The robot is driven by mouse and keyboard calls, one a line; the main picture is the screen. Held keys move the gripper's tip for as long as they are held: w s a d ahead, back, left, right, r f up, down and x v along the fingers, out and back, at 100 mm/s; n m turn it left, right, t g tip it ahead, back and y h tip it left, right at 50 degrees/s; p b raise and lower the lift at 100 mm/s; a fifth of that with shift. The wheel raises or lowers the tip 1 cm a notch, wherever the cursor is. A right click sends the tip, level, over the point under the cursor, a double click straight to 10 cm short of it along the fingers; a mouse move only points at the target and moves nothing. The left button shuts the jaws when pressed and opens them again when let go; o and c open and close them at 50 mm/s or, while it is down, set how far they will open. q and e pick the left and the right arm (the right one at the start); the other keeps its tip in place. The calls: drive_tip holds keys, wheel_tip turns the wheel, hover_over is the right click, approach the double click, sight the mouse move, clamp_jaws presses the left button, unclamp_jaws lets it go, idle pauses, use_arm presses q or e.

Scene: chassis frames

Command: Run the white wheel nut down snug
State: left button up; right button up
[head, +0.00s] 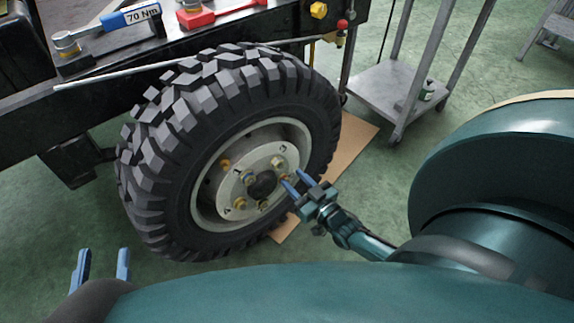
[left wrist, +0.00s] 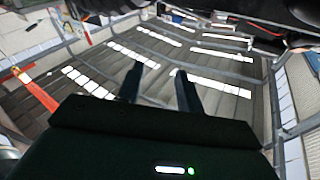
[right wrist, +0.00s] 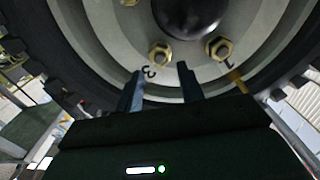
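The wheel (head: 165,150) has a black knobbly tyre, a pale grey rim and a dark hub cap (head: 262,185). Brass-coloured nuts sit around the hub; one pale yellowish nut (head: 278,162) is at its upper right. No nut reads clearly as white. My right gripper (head: 293,183) is open at the right side of the hub and hides part of it. In the right wrist view its fingers (right wrist: 160,88) are apart and empty, below a brass nut (right wrist: 160,54) beside a painted 3; another nut (right wrist: 220,48) is to the right. My left gripper (head: 101,262) is open and empty at lower left, away from the wheel.
A blue-handled torque wrench marked 70 Nm (head: 118,21) and a red tool (head: 205,15) lie on the dark chassis above the wheel. A long thin rod (head: 120,75) runs above the tyre. Cardboard (head: 352,145) lies under the wheel. A grey trolley (head: 385,90) stands behind.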

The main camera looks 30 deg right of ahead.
use_arm(q)
drive_tip(key=shift+a+f+n+g+y+p, duration=0.3)
drive_tip(key=shift+a+f+g+y+p, duration=0.25)
drive_tip(key=shift+p, duration=0.2)
use_arm(e)
drive_tip(key=s, duration=0.8)
drive_tip(key=shift+s+d, duration=0.2)
drive_tip(key=shift+d, duration=0.15)
use_arm(q)
drive_tip(key=shift+d+r, duration=0.1)
